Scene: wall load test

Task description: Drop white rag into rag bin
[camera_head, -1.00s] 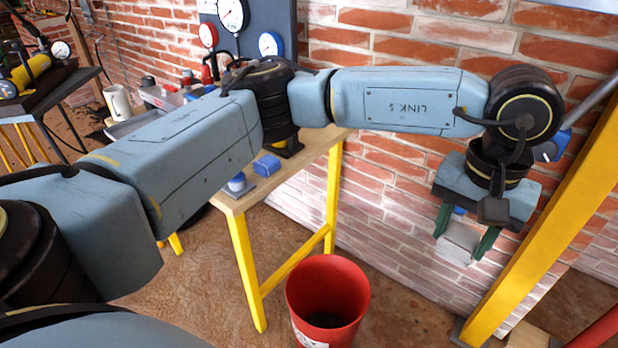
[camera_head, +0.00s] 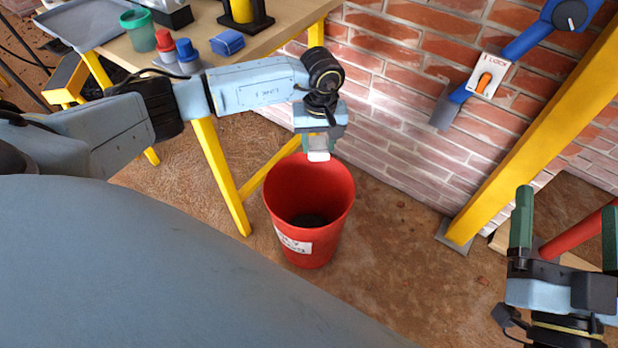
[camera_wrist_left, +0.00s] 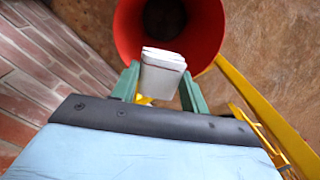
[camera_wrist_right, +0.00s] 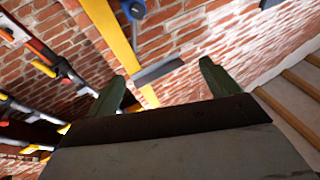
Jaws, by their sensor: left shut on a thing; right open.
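The red rag bin (camera_head: 310,225) stands on the floor beside the workbench, open at the top, with a white label on its front. My left gripper (camera_head: 318,150) is over the bin's far rim, pointing down. It is shut on the white rag (camera_head: 318,156), a small folded white block. In the left wrist view the rag (camera_wrist_left: 163,72) sits between the green fingers, with the red bin (camera_wrist_left: 205,30) beyond it. My right gripper (camera_head: 563,225) is open and empty at the lower right, its green fingers apart, far from the bin.
The workbench (camera_head: 285,40) at upper left holds a green cup (camera_head: 139,30), a red-capped bottle (camera_head: 165,47) and a blue block (camera_head: 227,42). A yellow post (camera_head: 540,135) and a blue lever (camera_head: 525,42) are at the right. Floor right of the bin is clear.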

